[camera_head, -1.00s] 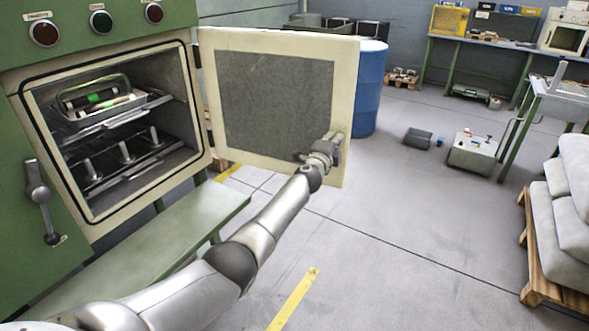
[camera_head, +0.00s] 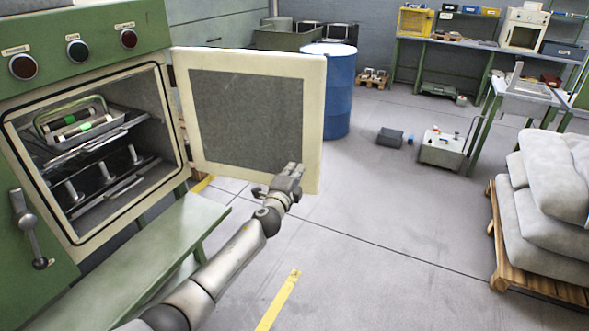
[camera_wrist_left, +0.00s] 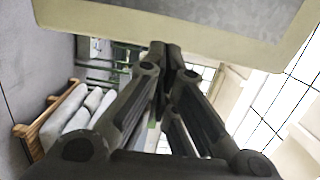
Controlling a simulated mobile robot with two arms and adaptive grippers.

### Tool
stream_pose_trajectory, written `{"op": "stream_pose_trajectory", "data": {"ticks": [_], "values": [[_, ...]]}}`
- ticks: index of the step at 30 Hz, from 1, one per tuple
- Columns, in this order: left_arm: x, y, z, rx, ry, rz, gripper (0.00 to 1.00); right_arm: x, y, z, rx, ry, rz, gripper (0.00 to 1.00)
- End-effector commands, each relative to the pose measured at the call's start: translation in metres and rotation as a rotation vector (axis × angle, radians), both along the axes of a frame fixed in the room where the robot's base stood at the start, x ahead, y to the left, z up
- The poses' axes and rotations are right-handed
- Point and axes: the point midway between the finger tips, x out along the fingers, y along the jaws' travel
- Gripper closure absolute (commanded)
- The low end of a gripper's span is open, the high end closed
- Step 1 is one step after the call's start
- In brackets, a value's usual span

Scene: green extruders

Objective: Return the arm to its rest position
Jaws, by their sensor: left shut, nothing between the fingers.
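My left arm (camera_head: 225,270) reaches in from the lower left of the head view. Its left gripper (camera_head: 296,168) is in front of the lower right part of the open oven door (camera_head: 309,125). In the left wrist view the gripper (camera_wrist_left: 161,50) has its fingers together and holds nothing. The door's pale edge (camera_wrist_left: 180,28) spans the top of that view, close beyond the fingertips. Whether the gripper touches the door I cannot tell. My right gripper is not in view.
The green oven (camera_head: 85,20) stands open at left, with a tray of parts (camera_head: 85,133) inside. A green bench (camera_head: 150,245) juts out below it. A blue barrel (camera_head: 337,95) stands behind the door. Sacks on a pallet (camera_head: 545,280) are at right. The middle floor is clear.

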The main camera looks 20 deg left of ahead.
Motion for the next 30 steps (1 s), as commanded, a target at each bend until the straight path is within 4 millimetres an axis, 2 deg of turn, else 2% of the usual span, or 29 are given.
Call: {"op": "stream_pose_trajectory", "data": {"ticks": [8,11,14,17,18,20,21,24,26,27,29,30], "values": [[-0.007,-0.001,-0.002,-0.003,0.004,-0.001,1.0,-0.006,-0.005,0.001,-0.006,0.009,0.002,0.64],[-0.012,-0.001,-0.022,-0.029,0.036,0.002,1.0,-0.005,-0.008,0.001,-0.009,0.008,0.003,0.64],[-0.025,0.001,-0.07,-0.094,0.113,0.014,1.0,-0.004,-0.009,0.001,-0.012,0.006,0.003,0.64],[-0.051,0.001,-0.137,-0.195,0.223,0.04,1.0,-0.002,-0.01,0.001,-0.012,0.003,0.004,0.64],[-0.064,0.002,-0.165,-0.239,0.27,0.054,1.0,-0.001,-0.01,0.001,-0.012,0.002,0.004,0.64],[-0.086,0.001,-0.206,-0.304,0.338,0.077,1.0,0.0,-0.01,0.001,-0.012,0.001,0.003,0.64],[-0.103,0.001,-0.233,-0.347,0.384,0.096,1.0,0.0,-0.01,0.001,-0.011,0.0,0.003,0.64],[-0.147,-0.001,-0.296,-0.449,0.493,0.147,1.0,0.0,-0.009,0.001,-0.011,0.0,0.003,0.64],[-0.177,-0.003,-0.331,-0.511,0.556,0.183,1.0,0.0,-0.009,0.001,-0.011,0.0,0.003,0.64],[-0.199,-0.004,-0.353,-0.551,0.598,0.209,1.0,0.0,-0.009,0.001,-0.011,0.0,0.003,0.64],[-0.232,-0.007,-0.385,-0.608,0.659,0.249,1.0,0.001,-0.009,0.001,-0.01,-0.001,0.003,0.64],[-0.256,-0.009,-0.406,-0.647,0.698,0.279,1.0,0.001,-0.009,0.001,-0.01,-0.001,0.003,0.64]]}}
